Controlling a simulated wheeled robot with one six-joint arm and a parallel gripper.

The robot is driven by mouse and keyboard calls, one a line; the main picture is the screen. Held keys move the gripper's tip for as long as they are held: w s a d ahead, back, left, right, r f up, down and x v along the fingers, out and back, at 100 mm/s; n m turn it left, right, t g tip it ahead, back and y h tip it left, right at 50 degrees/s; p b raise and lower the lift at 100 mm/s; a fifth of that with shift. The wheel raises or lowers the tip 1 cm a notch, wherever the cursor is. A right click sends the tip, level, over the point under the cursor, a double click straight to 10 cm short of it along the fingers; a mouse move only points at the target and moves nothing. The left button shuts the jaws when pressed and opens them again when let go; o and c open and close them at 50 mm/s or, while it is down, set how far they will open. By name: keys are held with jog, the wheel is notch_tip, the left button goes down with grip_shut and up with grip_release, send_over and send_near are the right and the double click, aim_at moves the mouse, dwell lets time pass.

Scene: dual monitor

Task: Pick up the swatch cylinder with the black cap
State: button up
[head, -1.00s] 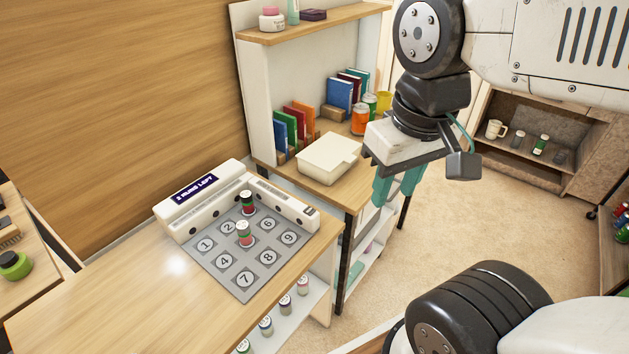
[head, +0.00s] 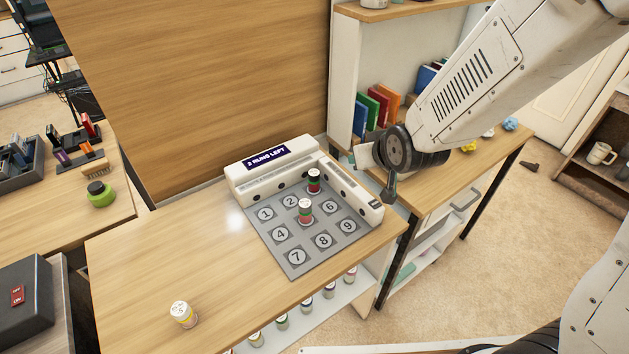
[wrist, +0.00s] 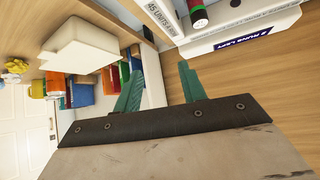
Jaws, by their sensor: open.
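My gripper (wrist: 160,78) shows in the wrist view as two teal fingers, apart and with nothing between them. Two swatch cylinders with red and green bands stand on the numbered grey mat: one at the back (head: 314,182), one near the middle (head: 305,211). Both show pale tops. A banded cylinder (wrist: 198,14) is cut off at the wrist view's top edge. I cannot make out a black cap on any.
A white device (head: 270,170) with a "2 RUNS LEFT" display borders the grey mat (head: 290,262). Several cylinders (head: 306,304) stand on the shelf below the table. A cream box (wrist: 85,47) and books (head: 372,108) are on the bookshelf desk.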

aim_at(314, 173)
jog(key=a+f+t+y, duration=0.1)
jog(key=a+f, duration=0.1)
jog(key=f, duration=0.1)
jog(key=w+a+f+n+t, duration=0.1)
jog(key=a+f, duration=0.2)
jog(key=a+f+t+y, duration=0.1)
jog(key=a+f, duration=0.2)
jog(key=shift+w+f+n+y, duration=0.15)
jog(key=shift+f+n+y, duration=0.1)
jog(key=shift+n+y, duration=0.05)
jog(key=shift+a+f, duration=0.2)
jog(key=shift+w+a+f, duration=0.1)
jog(key=shift+a+f, duration=0.05)
jog(key=x, duration=0.5)
jog(key=r+x, duration=0.1)
jog(key=x, duration=0.1)
jog(key=shift+w+a+f, duration=0.15)
jog(key=shift+w+a, duration=0.05)
jog(key=shift+w, duration=0.1)
jog(key=c, duration=0.7)
